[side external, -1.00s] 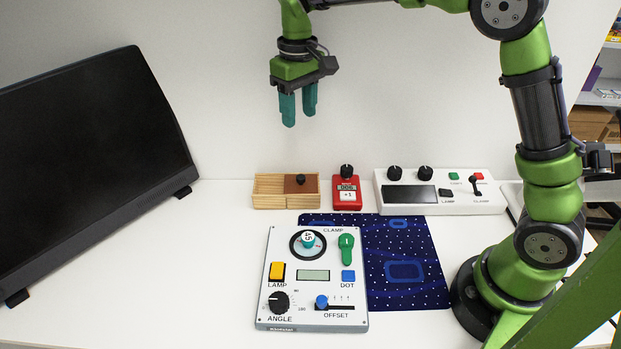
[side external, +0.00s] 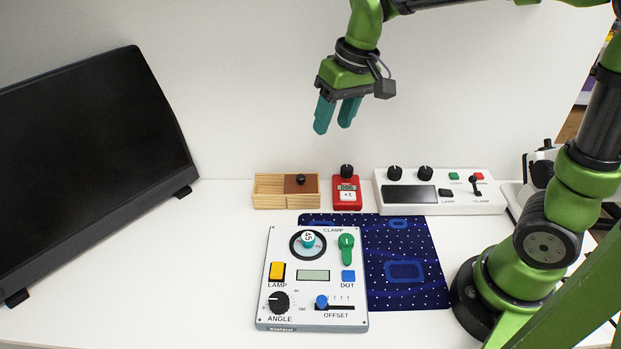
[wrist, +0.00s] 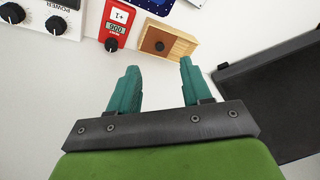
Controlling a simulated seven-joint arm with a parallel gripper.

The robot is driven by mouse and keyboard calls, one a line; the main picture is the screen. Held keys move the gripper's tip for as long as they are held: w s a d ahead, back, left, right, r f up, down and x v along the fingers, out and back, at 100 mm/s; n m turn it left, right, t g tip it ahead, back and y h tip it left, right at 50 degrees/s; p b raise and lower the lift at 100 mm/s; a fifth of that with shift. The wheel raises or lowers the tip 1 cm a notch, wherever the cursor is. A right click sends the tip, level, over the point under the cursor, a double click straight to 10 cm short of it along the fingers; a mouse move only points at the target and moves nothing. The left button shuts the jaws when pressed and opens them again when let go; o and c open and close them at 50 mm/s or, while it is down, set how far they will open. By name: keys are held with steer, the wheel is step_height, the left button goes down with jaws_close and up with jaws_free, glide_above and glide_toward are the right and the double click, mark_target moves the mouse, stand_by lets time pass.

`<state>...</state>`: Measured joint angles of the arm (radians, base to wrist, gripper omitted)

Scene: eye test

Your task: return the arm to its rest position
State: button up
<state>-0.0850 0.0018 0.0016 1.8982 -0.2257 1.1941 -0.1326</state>
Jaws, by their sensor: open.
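My gripper (side external: 336,116) is high above the back of the table, in front of the white wall. Its two teal fingers are apart, with nothing between them; the wrist view shows the same open fingers (wrist: 157,80). Below it on the table are the wooden box (side external: 270,199) and the red counter device (side external: 347,195). Both also show in the wrist view, the box (wrist: 180,42) just beyond the fingertips in the picture and the red device (wrist: 117,26) to its left. The gripper touches nothing.
A grey control panel (side external: 345,262) lies at the table's front on a dark blue mat (side external: 425,265). A white control box (side external: 450,205) stands at the back right. A black monitor (side external: 90,160) stands at the left. The table between monitor and panel is clear.

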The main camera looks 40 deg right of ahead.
steer(key=s+d+r+m+t, duration=0.1)
steer(key=s+t, duration=0.3)
steer(key=s, duration=0.9)
steer(key=shift+s+d+r+m+t+y, duration=0.3)
steer(key=shift+s+d+r+m+y, duration=0.1)
steer(key=shift+m, duration=0.2)
